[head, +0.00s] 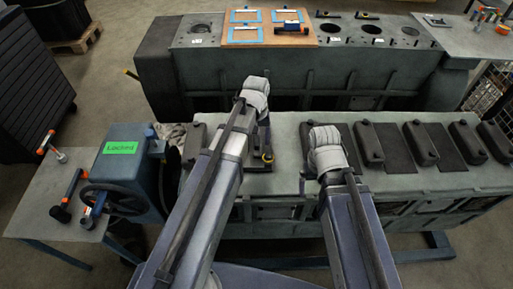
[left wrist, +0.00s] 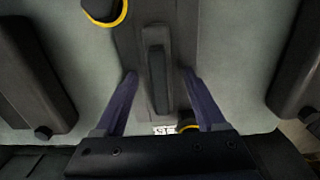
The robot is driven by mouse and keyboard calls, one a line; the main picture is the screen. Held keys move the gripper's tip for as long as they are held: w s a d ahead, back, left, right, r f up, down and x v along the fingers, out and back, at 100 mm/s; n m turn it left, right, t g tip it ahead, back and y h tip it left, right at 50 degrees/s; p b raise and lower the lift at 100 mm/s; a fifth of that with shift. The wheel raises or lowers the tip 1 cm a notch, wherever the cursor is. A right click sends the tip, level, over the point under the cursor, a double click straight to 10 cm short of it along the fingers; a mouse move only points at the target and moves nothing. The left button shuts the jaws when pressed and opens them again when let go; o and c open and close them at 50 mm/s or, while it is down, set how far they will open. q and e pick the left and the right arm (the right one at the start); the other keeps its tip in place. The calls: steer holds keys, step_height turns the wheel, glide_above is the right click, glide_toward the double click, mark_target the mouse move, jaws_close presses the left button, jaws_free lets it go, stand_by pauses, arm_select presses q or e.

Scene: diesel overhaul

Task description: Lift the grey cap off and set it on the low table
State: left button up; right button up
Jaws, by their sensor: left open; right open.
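A dark grey cap with a raised bar handle (left wrist: 157,75) lies under my left gripper (left wrist: 159,76) in the left wrist view. The open fingers stand on either side of the handle, with visible gaps; I cannot tell their height over it. In the head view my left arm mostly hides this spot on the long grey engine block (head: 290,130). A low grey table (head: 38,205) with tools stands at the left.
Dark rounded covers (head: 368,143) line the block's top to the right. Yellow-ringed dark parts (left wrist: 105,10) sit close to the handle. A blue stand with a handwheel (head: 112,197) and a green "Locked" label is beside the low table. Another bench (head: 470,38) is back right.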

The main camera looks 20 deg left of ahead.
arm_select(q)
steer(key=shift+r, duration=0.1)
steer(key=shift+c, duration=0.4)
jaws_close()
